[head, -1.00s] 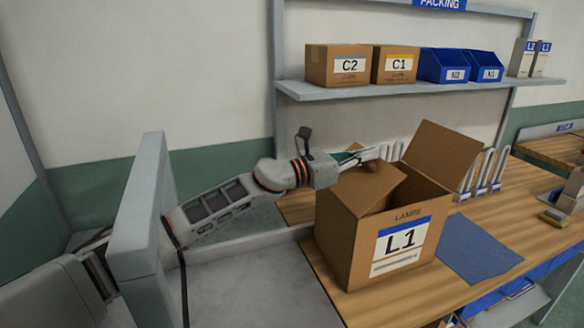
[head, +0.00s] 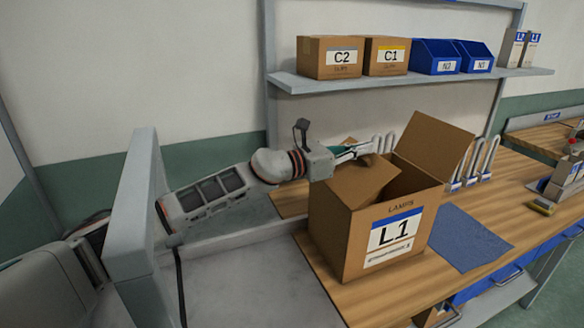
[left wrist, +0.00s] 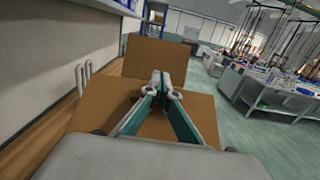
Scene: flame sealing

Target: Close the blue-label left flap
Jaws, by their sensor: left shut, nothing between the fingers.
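The brown carton L1 (head: 345,240) with a blue-topped label (head: 395,233) stands on the wooden bench. Its left flap (head: 358,184) leans inward over the left part of the opening, tilted and not flat. The right flap (head: 436,147) stands up, leaning outward. My left gripper (head: 368,148) is shut and empty, just above and behind the left flap; I cannot tell whether it touches. In the left wrist view its shut fingertips (left wrist: 167,84) lie over a brown carton panel (left wrist: 195,108), with another panel (left wrist: 155,58) standing beyond. My right gripper is not in view.
A blue mat (head: 470,238) lies right of the carton. Pale looped racks (head: 482,160) stand behind it. A shelf (head: 410,82) above holds cartons and blue bins. A grey upright panel (head: 145,220) stands beside my left arm. The bench right of the mat has free room.

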